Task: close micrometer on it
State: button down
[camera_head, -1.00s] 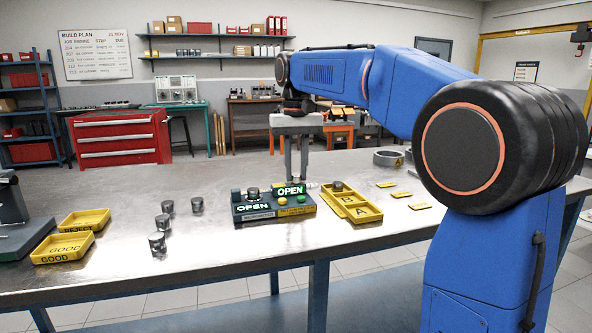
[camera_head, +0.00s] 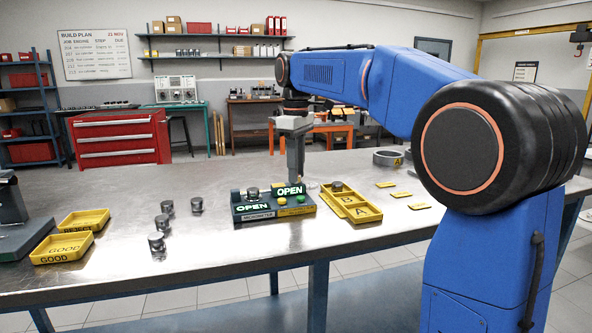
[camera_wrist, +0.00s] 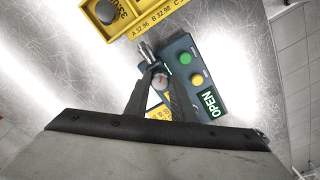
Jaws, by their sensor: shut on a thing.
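The micrometer station is a dark box (camera_head: 250,216) marked MICROMETER, with a lit green OPEN display. A joined unit on its right has a second OPEN display (camera_head: 290,190), a green button (camera_head: 283,200) and a yellow button (camera_head: 300,199). The wrist view shows this unit's green button (camera_wrist: 185,58), yellow button (camera_wrist: 196,79) and OPEN display (camera_wrist: 208,103). My gripper (camera_head: 295,178) is upright just behind the unit. Contact with the station is unclear.
Yellow trays A and B (camera_head: 371,215) stand right of the station, with a dark cylinder in B. Several dark cylinders stand left, one (camera_head: 157,243) nearest the front. REJECT and GOOD trays (camera_head: 63,259) lie farther left.

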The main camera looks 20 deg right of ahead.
jog(key=n, duration=0.5)
jog(key=shift+w+n, duration=0.1)
jog(key=shift+n, duration=2.3)
jog(key=c, duration=1.5)
grip_release()
jog(key=shift+r, duration=0.15)
